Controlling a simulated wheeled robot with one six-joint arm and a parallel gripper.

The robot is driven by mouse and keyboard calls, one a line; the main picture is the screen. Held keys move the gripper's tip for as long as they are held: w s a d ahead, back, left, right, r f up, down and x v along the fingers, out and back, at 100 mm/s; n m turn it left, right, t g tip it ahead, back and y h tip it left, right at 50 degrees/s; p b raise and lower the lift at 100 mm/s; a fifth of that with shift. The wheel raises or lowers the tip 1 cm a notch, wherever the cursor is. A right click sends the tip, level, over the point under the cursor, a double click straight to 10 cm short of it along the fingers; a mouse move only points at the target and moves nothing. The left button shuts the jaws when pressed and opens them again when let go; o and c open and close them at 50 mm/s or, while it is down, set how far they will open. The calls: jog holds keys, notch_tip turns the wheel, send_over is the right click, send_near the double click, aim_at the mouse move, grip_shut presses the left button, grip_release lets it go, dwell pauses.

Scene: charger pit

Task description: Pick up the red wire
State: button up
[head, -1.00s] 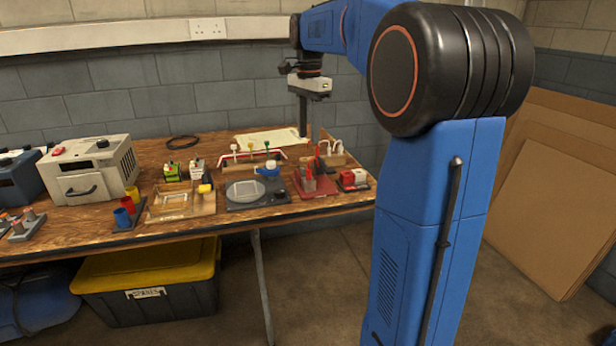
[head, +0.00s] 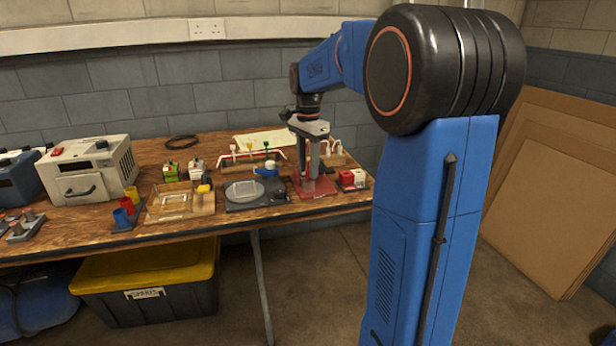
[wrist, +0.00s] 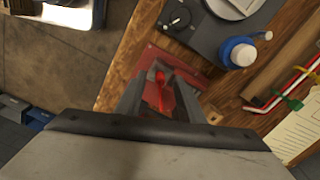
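A slim red piece with a rounded end, which looks like the red wire (wrist: 160,92), stands over a red tray (wrist: 189,69) in the wrist view. My gripper (wrist: 160,101) points down over this tray, with its two fingers apart on either side of the red piece. Gaps show between the piece and the fingers. In the head view my gripper (head: 315,180) is low over the red tray (head: 325,190) near the table's right end and hides most of what stands there.
A dark tray with a blue-and-white bottle (head: 271,169) lies just left of the gripper. Red and white blocks (head: 352,178) stand close on its right. The wooden rack (head: 250,161) is behind. A beige box (head: 90,170) stands far left.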

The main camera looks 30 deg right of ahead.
jog(key=shift+f, duration=0.1)
jog(key=shift+c, duration=0.7)
grip_shut()
